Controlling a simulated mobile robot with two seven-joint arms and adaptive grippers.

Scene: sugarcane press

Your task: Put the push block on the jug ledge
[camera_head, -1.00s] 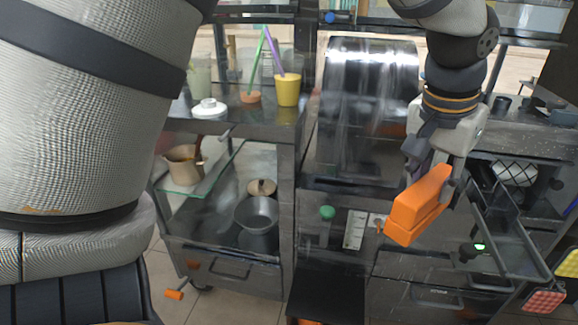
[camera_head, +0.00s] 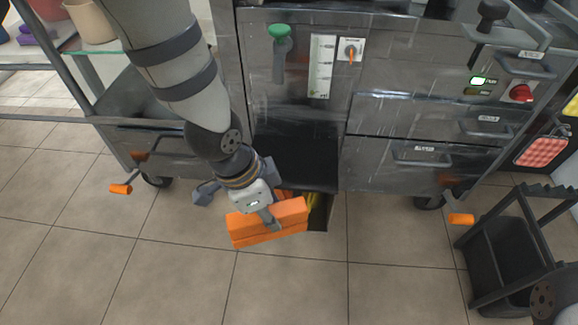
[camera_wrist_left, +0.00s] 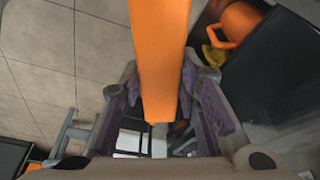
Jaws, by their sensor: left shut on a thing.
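The push block is an orange bar (camera_head: 245,230), held in my left gripper (camera_head: 270,216) in front of the press, low over the tiled floor. In the left wrist view the block (camera_wrist_left: 160,50) stands between the two fingers, which are shut on it. An orange vessel (camera_wrist_left: 240,22) with a yellow part shows beside a dark panel in the left wrist view. In the head view it is mostly hidden behind block and gripper. My right gripper is not in view.
A wheeled cart is at the left. The tiled floor (camera_head: 180,270) in front is clear.

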